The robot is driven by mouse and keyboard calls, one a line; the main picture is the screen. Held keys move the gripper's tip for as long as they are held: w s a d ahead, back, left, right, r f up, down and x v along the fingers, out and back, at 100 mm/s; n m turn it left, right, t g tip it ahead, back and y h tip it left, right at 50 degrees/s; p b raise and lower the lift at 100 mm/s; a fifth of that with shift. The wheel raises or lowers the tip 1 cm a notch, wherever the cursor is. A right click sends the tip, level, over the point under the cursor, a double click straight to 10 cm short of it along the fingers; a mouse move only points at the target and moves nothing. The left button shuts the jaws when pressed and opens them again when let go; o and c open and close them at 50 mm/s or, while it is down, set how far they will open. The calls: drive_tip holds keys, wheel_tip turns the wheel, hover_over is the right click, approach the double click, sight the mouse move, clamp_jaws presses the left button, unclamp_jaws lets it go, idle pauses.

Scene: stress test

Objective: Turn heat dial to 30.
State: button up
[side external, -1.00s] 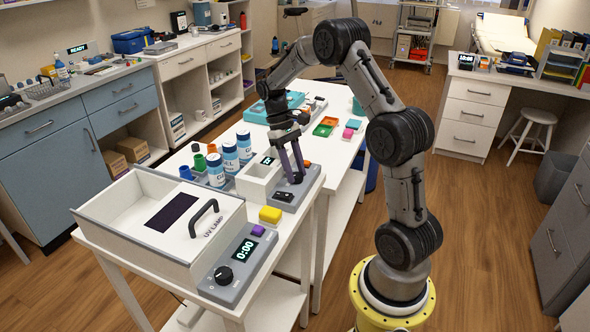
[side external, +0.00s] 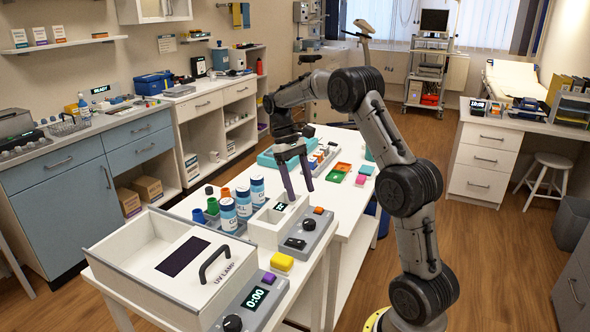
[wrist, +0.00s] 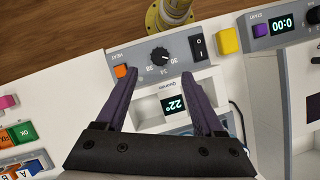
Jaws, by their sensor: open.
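The heat dial (wrist: 159,56) is a black round knob on a grey panel, with numbers 30, 34 and 38 around it. Its pointer is too small to read surely. In the side view the dial (side external: 308,224) sits between an orange button and a black switch. The display (wrist: 174,104) behind it reads 22°. My gripper (wrist: 158,75) is open, its two purple fingers apart and empty, with the dial showing just beyond and between the tips. In the side view my gripper (side external: 299,192) hangs above and behind the panel, apart from the dial.
Beside the dial are the orange button (wrist: 121,71) and a black rocker switch (wrist: 197,47). A yellow block (side external: 282,262) lies between this device and the UV lamp box (side external: 185,262). Blue-and-white bottles (side external: 243,203) stand left of the device. Coloured trays (side external: 340,170) lie behind.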

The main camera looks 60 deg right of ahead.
drive_tip(key=shift+v, duration=2.7)
drive_tip(key=s+a+r+n+t+h, duration=0.1)
drive_tip(key=s+a+r+n+t, duration=0.1)
drive_tip(key=s+a+r, duration=0.35)
drive_tip(key=s+a+r+n+t+h, duration=0.1)
drive_tip(key=s+a+r+t, duration=0.1)
drive_tip(key=a+r, duration=0.6)
drive_tip(key=s+a+f+n+t, duration=0.2)
drive_tip(key=s+a+f+t, duration=0.15)
drive_tip(key=s+a, duration=0.5)
drive_tip(key=s+a+f+t, duration=0.1)
drive_tip(key=s+f+t, duration=0.1)
drive_tip(key=f, duration=0.6)
drive_tip(key=shift+s+a+f+m, duration=0.15)
drive_tip(key=shift+s+m, duration=0.15)
drive_tip(key=shift+s, duration=0.3)
